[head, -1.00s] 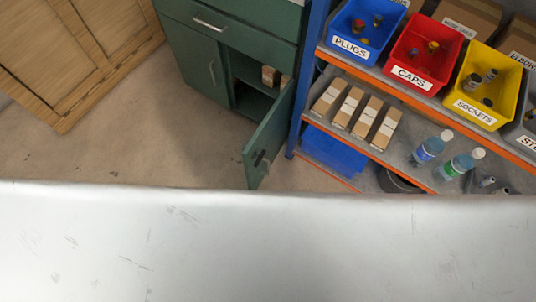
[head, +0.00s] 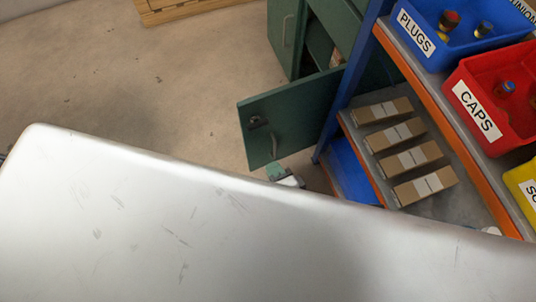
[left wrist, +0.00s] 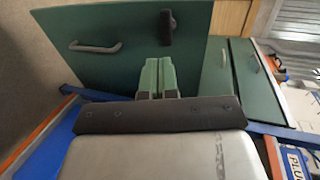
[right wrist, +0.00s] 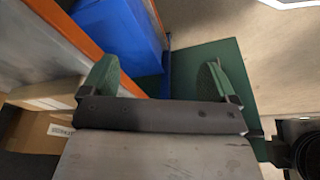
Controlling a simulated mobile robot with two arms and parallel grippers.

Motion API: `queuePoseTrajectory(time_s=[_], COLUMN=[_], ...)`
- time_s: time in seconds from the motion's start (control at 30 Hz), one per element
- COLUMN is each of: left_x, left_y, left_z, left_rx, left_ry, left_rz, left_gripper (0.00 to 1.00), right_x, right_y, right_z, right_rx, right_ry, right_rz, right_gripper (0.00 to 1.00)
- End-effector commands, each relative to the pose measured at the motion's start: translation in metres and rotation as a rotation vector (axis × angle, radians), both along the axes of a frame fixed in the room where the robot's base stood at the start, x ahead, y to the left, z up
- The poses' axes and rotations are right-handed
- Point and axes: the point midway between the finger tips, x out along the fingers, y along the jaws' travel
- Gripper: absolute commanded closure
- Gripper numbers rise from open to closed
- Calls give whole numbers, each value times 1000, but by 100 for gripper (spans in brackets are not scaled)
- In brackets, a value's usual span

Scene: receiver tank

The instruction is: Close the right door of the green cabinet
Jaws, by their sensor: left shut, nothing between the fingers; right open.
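The green cabinet (head: 285,28) stands at the top of the head view. Its right door (head: 292,112) is swung wide open, with a handle and a dark latch on the face in view. My left gripper (head: 287,179) shows just below the door's lower edge, partly hidden by the pale silver surface. In the left wrist view the left gripper (left wrist: 158,66) is shut and empty in front of the door (left wrist: 70,75); I cannot tell whether they touch. In the right wrist view my right gripper (right wrist: 157,75) is open and empty, with a green panel (right wrist: 205,55) beyond it.
A blue-and-orange shelf rack (head: 365,98) stands right beside the open door. It holds cardboard boxes (head: 424,186), a blue PLUGS bin (head: 420,38) and a red CAPS bin (head: 476,108). Bare floor (head: 150,80) lies left of the door. A wooden pallet (head: 180,10) lies at the top.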

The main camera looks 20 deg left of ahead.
Motion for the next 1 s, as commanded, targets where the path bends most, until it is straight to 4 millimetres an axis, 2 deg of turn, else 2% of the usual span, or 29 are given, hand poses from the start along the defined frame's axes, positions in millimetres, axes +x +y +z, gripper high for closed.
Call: queuePoseTrajectory(time_s=[0.43, 0.6, 0.8, 1.0], left_x=[67, 87, 99, 100], left_y=[54, 71, 80, 81], left_z=[-28, -28, -29, -29], left_rx=[4, 2, 2, 1], left_ry=[3, 3, 5, 6], left_rz=[-1, -2, -1, -2], left_gripper=[100, 100, 100, 100], right_x=[-1, -2, -3, -3], right_y=[-1, -1, -1, -2], right_z=[34, 40, 43, 44], right_rx=[0, 1, 0, 0], right_ry=[-21, -22, -24, -24], right_rz=[-2, -3, -4, -5], right_gripper=[11, 11, 11, 11])
